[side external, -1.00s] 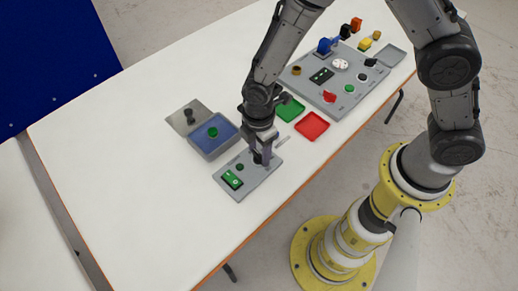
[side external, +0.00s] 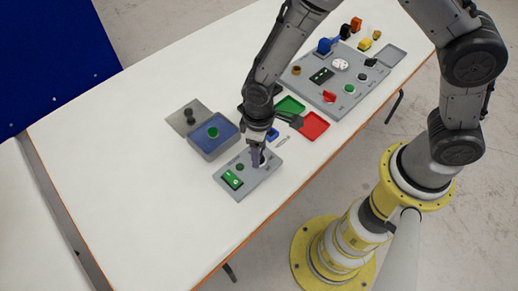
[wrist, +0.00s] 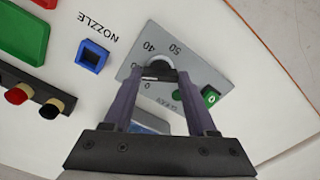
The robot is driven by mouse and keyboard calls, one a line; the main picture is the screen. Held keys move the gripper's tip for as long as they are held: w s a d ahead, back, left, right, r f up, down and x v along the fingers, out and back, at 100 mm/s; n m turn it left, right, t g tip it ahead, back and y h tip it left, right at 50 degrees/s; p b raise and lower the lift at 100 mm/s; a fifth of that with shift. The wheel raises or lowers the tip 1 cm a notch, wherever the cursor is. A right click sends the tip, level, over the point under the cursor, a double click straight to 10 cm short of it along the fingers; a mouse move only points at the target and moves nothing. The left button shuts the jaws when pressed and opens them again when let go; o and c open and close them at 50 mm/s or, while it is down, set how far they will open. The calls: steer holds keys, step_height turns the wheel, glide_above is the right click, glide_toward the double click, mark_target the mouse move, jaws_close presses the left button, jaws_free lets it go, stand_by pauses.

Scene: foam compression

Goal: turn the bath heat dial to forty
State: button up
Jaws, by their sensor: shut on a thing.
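The bath heat dial (wrist: 160,69) is a dark round knob on a small grey panel (wrist: 202,72). The panel also shows in the side external view (side external: 236,193), near the table's front edge. My gripper (wrist: 157,76) is shut on the dial, with one finger on each side of it; in the side external view it reaches down to the panel (side external: 257,163). The numbers 40 and 50 are readable beside the dial in the wrist view. A small white mark shows between the fingertips, but I cannot tell which number the dial points to.
A green rocker switch (side external: 232,180) and a green button (side external: 240,167) sit on the same panel. A blue-grey box (side external: 213,137) stands behind it. A blue square nozzle holder (wrist: 92,56), green (side external: 290,106) and red trays (side external: 313,125) lie close by. The table's left is clear.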

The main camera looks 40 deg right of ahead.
steer(key=m, duration=0.6)
steer(key=shift+r+m, duration=0.1)
steer(key=shift+m, duration=0.2)
steer(key=m, duration=0.5)
steer(key=shift+w, duration=0.1)
stand_by(0.3)
steer(key=o, duration=1.4)
steer(key=shift+c, duration=0.2)
step_height(320, 180, up, 14)
